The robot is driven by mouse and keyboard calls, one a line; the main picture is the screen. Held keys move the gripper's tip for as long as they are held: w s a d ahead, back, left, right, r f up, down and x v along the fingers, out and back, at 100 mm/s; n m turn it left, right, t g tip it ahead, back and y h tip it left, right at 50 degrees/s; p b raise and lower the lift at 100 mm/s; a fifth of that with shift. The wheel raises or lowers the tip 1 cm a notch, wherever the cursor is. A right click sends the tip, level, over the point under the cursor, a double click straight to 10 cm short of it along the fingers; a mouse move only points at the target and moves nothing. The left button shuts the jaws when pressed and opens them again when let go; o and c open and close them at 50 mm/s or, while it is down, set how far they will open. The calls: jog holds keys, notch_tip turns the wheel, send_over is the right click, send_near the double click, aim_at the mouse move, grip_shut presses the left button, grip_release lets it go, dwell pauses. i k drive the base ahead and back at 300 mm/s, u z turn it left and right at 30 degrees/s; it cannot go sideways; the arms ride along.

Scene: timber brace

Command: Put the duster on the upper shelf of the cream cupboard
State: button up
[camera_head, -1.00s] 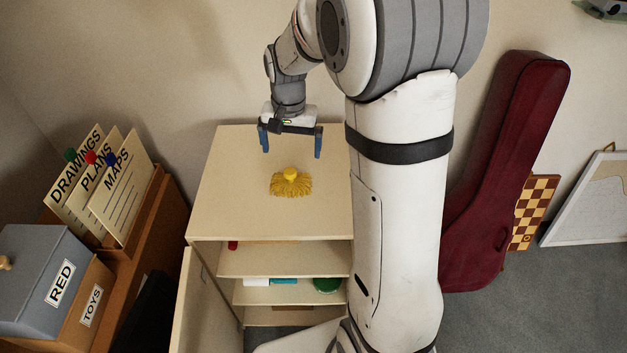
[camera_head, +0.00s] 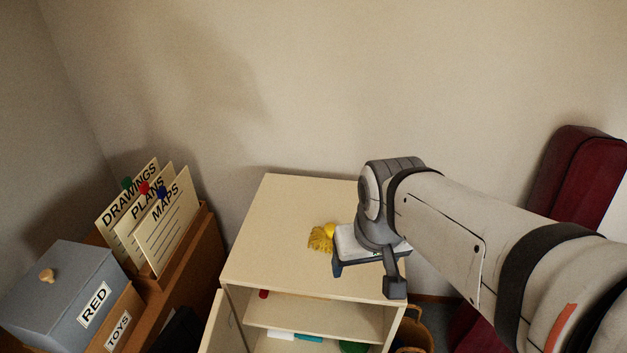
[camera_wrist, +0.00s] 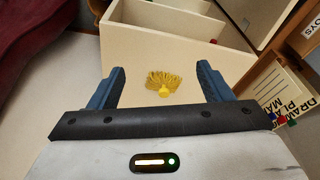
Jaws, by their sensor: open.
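The yellow duster (camera_head: 321,238) lies on top of the cream cupboard (camera_head: 270,232), partly hidden by my gripper (camera_head: 366,272) in the head view. The wrist view shows the duster (camera_wrist: 162,83) whole, its fringe pointing away from me and its round knob toward me. My gripper (camera_wrist: 160,85) is open and empty, its blue fingers on either side of the duster in that view and apart from it. The cupboard's front is open. Its upper shelf (camera_head: 320,316) lies under the top, with a small red thing (camera_head: 264,294) at its left.
Lower in the cupboard are a teal and white item (camera_head: 306,338) and a green one (camera_head: 353,346). The open door (camera_head: 216,325) stands at the left. A grey box marked RED (camera_head: 70,290) and file cards (camera_head: 150,215) stand further left. A dark red case (camera_head: 580,185) leans at the right.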

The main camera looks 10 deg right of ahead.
aim_at(347, 315)
jog(key=u, duration=3.2)
jog(key=k, duration=1.4)
jog(key=z, duration=0.6)
